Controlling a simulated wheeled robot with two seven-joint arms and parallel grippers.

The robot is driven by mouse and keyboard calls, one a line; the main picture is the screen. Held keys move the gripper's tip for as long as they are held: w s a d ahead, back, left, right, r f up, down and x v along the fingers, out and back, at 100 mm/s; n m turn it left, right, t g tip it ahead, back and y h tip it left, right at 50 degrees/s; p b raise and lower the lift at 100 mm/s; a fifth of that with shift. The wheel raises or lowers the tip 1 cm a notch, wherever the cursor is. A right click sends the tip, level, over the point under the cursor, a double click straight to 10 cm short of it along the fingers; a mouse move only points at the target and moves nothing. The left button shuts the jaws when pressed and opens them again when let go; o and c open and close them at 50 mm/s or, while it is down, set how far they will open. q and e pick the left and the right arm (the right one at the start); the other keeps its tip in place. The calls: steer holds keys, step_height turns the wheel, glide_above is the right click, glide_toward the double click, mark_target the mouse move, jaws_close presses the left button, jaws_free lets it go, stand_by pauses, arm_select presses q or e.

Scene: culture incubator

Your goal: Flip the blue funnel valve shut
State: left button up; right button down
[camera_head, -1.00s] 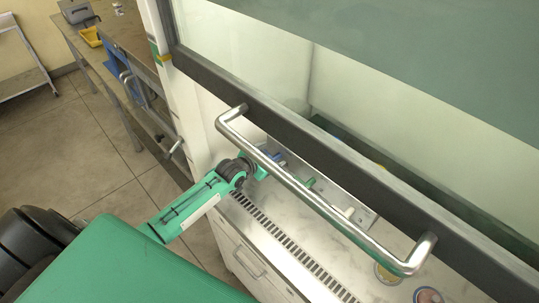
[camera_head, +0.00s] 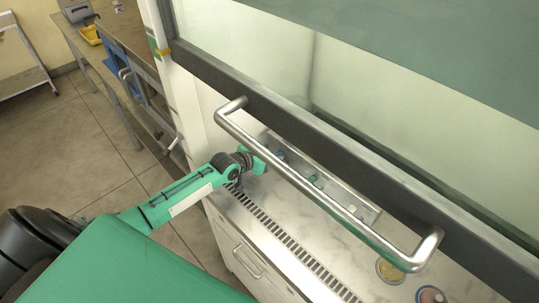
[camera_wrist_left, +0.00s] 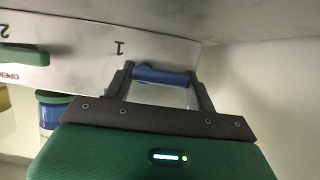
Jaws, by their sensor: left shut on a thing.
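The blue funnel valve handle (camera_wrist_left: 162,76) shows in the left wrist view, on a pale panel beside an upside-down number 1. My left gripper (camera_wrist_left: 168,82) has its two dark fingers on either side of this blue handle and is shut on it. In the head view the same gripper (camera_head: 260,160) reaches in behind the metal bar, and only a small bit of the blue valve (camera_head: 280,156) shows. Whether the valve stands open or shut is unclear. My right gripper is out of view.
A green valve handle (camera_wrist_left: 22,56) sits near the number 2 on the panel. The cabinet's metal bar handle (camera_head: 320,195) and raised sash cross in front. Round dishes (camera_head: 390,270) lie on the work surface at right. A blue container (camera_wrist_left: 46,112) shows below the panel.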

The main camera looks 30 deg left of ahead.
arm_select(q)
steer(key=o, duration=1)
steer(key=b+v, duration=0.2)
steer(key=v, duration=1)
steer(key=shift+f, duration=0.1)
steer(key=shift+v, duration=1)
